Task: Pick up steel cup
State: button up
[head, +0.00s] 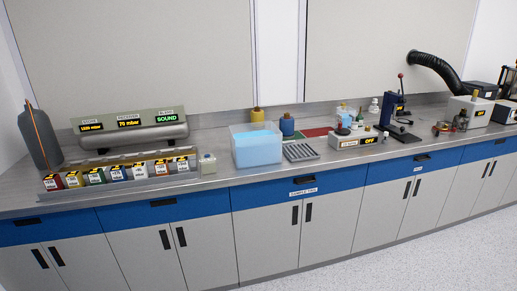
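I cannot make out a steel cup with certainty; the small items on the bench are too small to tell apart. My gripper is not in view. The long grey bench top (218,180) runs across the picture and carries all the equipment. A cluster of small pieces, some reddish or metallic, lies near a dark press-like stand (391,115) on the right.
A clear tub of blue liquid (257,148) stands mid-bench, with a grey rack (301,152) beside it. A row of coloured labelled blocks (120,172) sits at left, near a dark cylinder (42,138). A black hose (436,66) hangs at right. Speckled floor (430,262) is clear.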

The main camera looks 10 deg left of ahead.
aim_at(460, 121)
jog(key=z, duration=0.2)
jog(key=i, duration=1.3)
jog(key=z, duration=0.65)
jog(key=i, duration=1.6)
jog(key=z, duration=0.55)
jog(key=i, duration=1.4)
jog(key=z, duration=0.25)
jog(key=i, duration=2.2)
jog(key=z, duration=0.1)
